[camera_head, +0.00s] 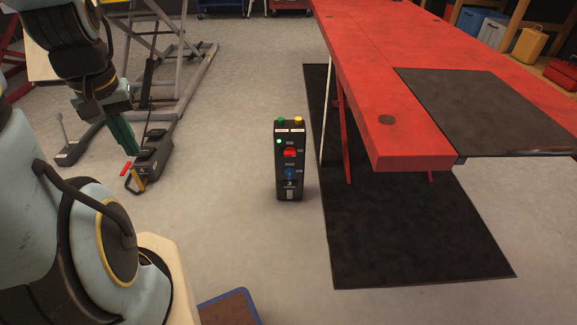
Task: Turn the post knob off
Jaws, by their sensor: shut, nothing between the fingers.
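A small black control post (280,187) stands upright on the floor near the middle of the view. Green and yellow buttons sit on its top, and a small green light glows on its upper front. A red knob (290,152) is on the front face, with a blue knob (290,173) below it. The labels are too small to read. My gripper (123,142) points down at the upper left, well left of the post and touching neither knob. Its dark green fingers look together, with nothing held.
A black pedal unit (152,158) lies near my gripper, in front of a grey lift frame (185,85). A blue-edged brown thing (230,308) is at the bottom. Floor around the post is clear.

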